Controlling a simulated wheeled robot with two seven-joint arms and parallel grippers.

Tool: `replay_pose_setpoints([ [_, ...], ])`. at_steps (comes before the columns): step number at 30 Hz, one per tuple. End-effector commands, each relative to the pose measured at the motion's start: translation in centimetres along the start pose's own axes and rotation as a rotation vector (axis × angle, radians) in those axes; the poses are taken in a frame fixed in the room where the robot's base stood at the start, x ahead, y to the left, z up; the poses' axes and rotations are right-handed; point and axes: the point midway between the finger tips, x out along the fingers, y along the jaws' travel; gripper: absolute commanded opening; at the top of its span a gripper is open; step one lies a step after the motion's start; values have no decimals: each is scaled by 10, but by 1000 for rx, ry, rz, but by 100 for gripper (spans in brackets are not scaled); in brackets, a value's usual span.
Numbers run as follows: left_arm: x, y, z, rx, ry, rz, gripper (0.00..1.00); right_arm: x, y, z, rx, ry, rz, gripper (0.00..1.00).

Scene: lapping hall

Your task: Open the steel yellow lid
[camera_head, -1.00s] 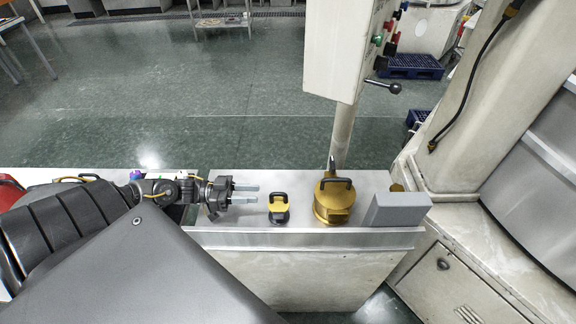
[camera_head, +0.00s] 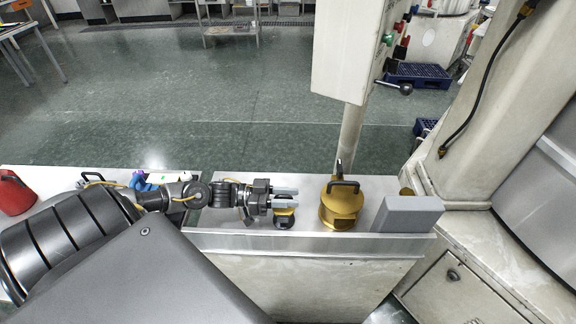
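A gold-yellow round steel lid-like piece (camera_head: 341,208) with a black bar handle (camera_head: 343,185) stands on the grey bench top. My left gripper (camera_head: 293,197) comes in from the left with its two grey fingers pointing right. The fingers are apart with nothing seen between them that they grip. They are over or just behind a small black and yellow piece (camera_head: 284,222), partly covering it. The fingertips are a short way left of the gold piece and do not touch it. My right gripper is not in view.
A grey block (camera_head: 408,214) sits right of the gold piece, near the bench's front edge (camera_head: 300,243). A post with a control box (camera_head: 355,50) rises behind. A red container (camera_head: 15,193) stands far left. A large pale machine column (camera_head: 480,110) is at right.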

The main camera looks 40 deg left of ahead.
Motion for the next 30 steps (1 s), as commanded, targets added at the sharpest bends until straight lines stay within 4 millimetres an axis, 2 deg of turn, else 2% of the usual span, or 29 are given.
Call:
replay_pose_setpoints([
  [7,1,0,0,0,0,1,34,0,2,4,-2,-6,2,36],
  [15,1,0,0,0,0,1,0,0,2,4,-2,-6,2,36],
  [23,1,2,0,11,0,2,0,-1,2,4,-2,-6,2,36],
  [30,1,7,-4,103,-1,4,0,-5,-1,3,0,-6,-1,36],
])
